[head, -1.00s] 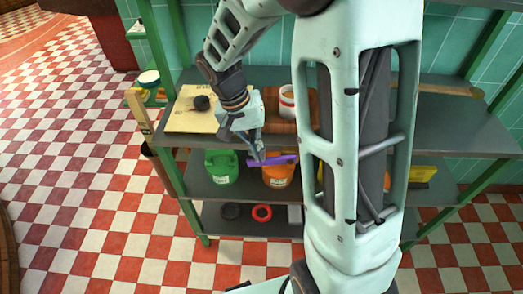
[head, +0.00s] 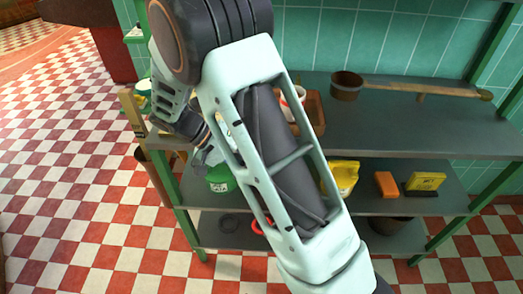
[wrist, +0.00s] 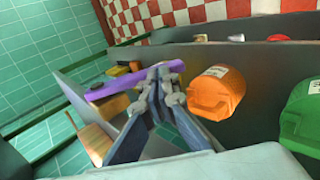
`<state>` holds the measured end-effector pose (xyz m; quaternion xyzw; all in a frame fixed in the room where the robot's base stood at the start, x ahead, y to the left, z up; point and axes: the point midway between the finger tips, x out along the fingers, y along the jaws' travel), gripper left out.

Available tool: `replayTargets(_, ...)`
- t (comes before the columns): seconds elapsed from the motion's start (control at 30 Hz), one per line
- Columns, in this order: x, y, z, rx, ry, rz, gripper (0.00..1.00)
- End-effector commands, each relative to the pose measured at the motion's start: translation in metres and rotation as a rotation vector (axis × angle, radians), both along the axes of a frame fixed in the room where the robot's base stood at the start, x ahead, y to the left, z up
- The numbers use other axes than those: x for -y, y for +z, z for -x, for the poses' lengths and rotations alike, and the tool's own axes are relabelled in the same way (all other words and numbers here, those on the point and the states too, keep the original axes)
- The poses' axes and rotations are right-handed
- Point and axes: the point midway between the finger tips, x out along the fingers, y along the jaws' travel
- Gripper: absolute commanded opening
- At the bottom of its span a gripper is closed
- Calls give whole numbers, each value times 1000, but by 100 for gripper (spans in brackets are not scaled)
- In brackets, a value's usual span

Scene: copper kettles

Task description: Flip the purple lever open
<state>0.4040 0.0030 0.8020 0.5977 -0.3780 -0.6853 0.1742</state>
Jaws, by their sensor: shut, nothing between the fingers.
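The purple lever (wrist: 125,83) is a long flat bar that lies slanted across the wrist view. Its right end is partly covered by my gripper's fingertips. My gripper (wrist: 168,80) is shut with nothing held. Its fingertips overlap the lever's right end in the picture; I cannot tell whether they touch it. In the head view the lever is hidden behind my arm, and the gripper's fingertips are hidden too. The lever's mount is not clear.
An orange jug (wrist: 217,92) stands beside the fingertips, with a green container (wrist: 305,115) farther right. In the head view, a yellow jug (head: 342,177), an orange block (head: 386,184) and a yellow-topped brush (head: 426,181) stand on the middle shelf. A copper pan (head: 347,86) lies on top.

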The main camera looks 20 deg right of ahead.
Motion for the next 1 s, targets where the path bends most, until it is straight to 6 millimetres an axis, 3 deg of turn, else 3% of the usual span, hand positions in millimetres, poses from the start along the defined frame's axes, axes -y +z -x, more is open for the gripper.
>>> replayTargets(0.7, 2, -4, 1, 0, 1, -2, 0)
replayTargets(1.0, 2, 2, -2, 1, 0, -2, 0)
